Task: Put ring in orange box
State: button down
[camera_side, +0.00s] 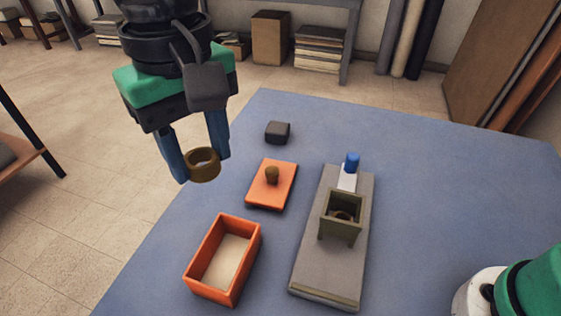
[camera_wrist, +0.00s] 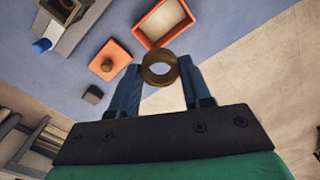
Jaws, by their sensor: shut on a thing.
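My gripper (camera_side: 202,166) is shut on a brown ring (camera_side: 203,165). It holds the ring in the air between its two blue fingers, up and to the left of the boxes in the side view. In the wrist view the ring (camera_wrist: 159,68) sits between the fingertips. The open orange box (camera_side: 224,259) stands on the blue table with a pale, empty floor. It also shows in the wrist view (camera_wrist: 140,37). An orange lid (camera_side: 260,191) with a brown knob (camera_side: 272,174) lies flat behind the box, apart from it.
A grey fixture (camera_side: 308,274) with an olive hollow block (camera_side: 342,225) and a blue knob (camera_side: 352,162) stands to the right. A dark grey block (camera_side: 277,132) sits at the back. The blue table (camera_side: 450,190) is clear at the right.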

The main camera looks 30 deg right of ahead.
aim_at(229, 265)
jog(key=shift+w+a+f, duration=0.1)
jog(key=shift+a+f, duration=0.1)
jog(key=shift+f, duration=0.1)
notch_tip(229, 265, down, 20)
jog(key=shift+r, duration=0.15)
jog(key=c, duration=0.7)
grip_release()
jog(key=shift+o, duration=0.2)
